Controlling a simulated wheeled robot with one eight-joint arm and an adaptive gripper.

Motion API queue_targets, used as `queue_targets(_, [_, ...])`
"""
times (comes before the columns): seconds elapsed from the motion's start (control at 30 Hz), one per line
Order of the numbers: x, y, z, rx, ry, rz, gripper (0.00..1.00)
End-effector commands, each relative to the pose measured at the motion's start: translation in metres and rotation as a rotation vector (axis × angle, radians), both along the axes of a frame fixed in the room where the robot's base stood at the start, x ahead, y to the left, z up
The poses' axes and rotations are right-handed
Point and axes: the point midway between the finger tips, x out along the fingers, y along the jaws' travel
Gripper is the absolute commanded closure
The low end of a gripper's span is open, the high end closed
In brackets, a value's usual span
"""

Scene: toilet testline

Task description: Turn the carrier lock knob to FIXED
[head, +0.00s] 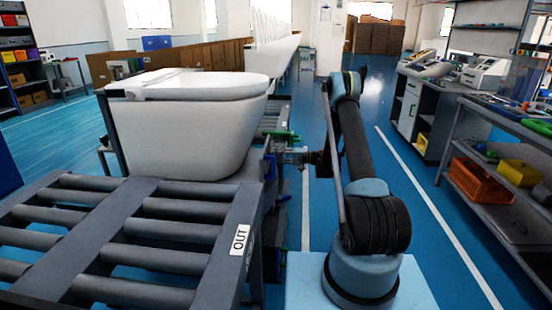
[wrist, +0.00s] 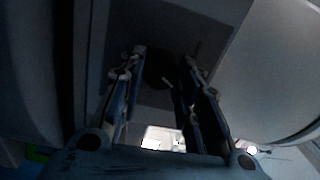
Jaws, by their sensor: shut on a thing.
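My gripper (head: 300,157) reaches left from my arm to the side of the conveyor frame, just right of the white toilet (head: 190,120). In the wrist view my gripper's two fingers (wrist: 160,75) stand on either side of a dark round knob (wrist: 158,66) on a grey plate. The fingers are shut on this knob. The wrist view is dark, so the knob's pointer and any FIXED marking cannot be read. In the head view the knob is hidden by the gripper and the frame.
The roller conveyor (head: 235,215) with an OUT label (head: 240,240) fills the left front. Green parts (head: 281,136) stick out of its side near my gripper. A shelf rack with an orange crate (head: 482,180) stands at right. Blue floor lies clear between.

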Motion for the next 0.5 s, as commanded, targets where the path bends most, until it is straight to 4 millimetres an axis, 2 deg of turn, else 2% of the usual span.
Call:
queue_targets(0.2, [0.0006,-0.0006,-0.0021,0.000,0.106,-0.002,0.93])
queue_targets(0.5, [0.0004,-0.0007,-0.0027,0.001,0.168,-0.002,0.93])
